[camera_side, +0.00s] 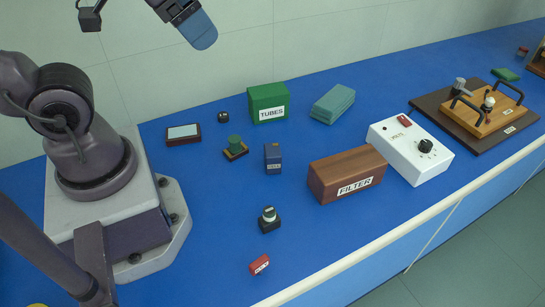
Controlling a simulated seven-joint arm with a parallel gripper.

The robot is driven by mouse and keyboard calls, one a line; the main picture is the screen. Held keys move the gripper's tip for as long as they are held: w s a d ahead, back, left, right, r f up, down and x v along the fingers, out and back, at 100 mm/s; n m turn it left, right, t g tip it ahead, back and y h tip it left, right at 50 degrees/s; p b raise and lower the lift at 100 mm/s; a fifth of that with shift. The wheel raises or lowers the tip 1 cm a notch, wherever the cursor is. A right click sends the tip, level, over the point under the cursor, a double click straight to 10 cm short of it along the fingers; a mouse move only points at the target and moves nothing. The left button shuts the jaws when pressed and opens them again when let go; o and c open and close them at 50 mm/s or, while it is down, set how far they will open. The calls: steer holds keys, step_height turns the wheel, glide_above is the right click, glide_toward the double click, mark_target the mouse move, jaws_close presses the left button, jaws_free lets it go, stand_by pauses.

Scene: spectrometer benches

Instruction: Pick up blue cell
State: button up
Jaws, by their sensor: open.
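The blue cell (272,160) is a small upright dark-blue block with a pale label low on its front. It stands on the blue bench near the middle of the side view, apart from the things around it. My gripper (190,22) shows only in part at the top edge, as a dark mechanism with a rounded blue-grey end. It is open and high above the bench, up and to the left of the cell in the picture, not touching it. The rest of it is cut off by the frame.
A green TUBES box (268,103) stands behind the cell, and a green knob piece (235,147) left of it. A wooden FILTER block (345,174) and white instrument (412,152) stand right. A dark round-topped piece (269,222) and red block (259,265) are in front.

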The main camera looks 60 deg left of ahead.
steer(key=m+y, duration=1.3)
steer(key=m, duration=0.9)
glide_above(272, 150)
steer(key=s+d, duration=0.1)
steer(key=d, duration=0.2)
step_height(272, 150, down, 25)
steer(key=shift+g, duration=0.4)
step_height(272, 150, down, 6)
steer(key=shift+f, duration=0.2)
steer(key=x, duration=0.5)
steer(key=shift+d, duration=0.1)
steer(key=c, duration=1.1)
